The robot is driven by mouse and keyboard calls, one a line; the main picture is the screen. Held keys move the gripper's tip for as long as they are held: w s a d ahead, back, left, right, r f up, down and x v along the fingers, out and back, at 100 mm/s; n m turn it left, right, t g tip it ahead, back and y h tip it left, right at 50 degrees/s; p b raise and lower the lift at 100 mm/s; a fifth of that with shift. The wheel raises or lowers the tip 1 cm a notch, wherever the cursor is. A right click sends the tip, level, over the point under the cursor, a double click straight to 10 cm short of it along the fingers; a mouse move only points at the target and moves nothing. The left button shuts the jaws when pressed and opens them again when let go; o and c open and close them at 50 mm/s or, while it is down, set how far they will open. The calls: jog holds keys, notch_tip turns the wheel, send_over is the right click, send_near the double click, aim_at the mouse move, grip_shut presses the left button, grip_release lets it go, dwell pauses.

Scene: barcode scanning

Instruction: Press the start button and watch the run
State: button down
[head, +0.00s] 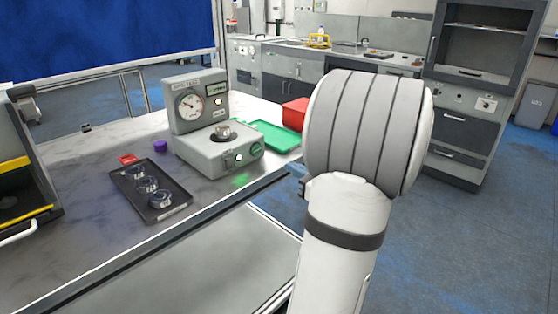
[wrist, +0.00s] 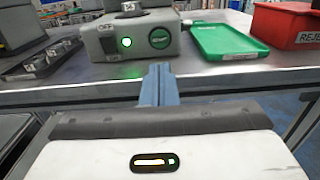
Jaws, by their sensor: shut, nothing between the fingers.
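The grey test machine (head: 205,153) stands on the bench, with a dial gauge (head: 190,104) and a small display on its upright back part. A dark round part (head: 222,131) sits on top of its base. In the head view my arm hides the gripper.
A black tray (head: 128,181) with three round parts lies left of the machine. A green tray (wrist: 226,42) and a red reject bin (wrist: 288,25) stand to its right. A purple item (head: 160,146) and a red item (head: 127,159) lie nearby. The bench's front edge runs below.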

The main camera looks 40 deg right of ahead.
jog(key=shift+s, duration=0.85)
dwell(1.7)
jog(key=a+r+n+g+y+p, duration=0.1)
jog(key=a+n+g+y+p, duration=0.45)
jog(key=a, duration=0.75)
jog(key=a+r+n+g+y+p, duration=0.1)
jog(key=a+n+g+y+p, duration=0.1)
jog(key=a+n+g, duration=0.8)
jog(key=s+a+r+n+h+p, duration=0.6)
jog(key=s+a+n+h+p, duration=0.1)
jog(key=n, duration=1.2)
jog(key=shift+s+a+r+n+h, duration=0.2)
jog(key=shift+s+a+n+h, duration=0.25)
jog(key=shift+a+h, duration=0.6)
jog(key=shift+s, duration=0.1)
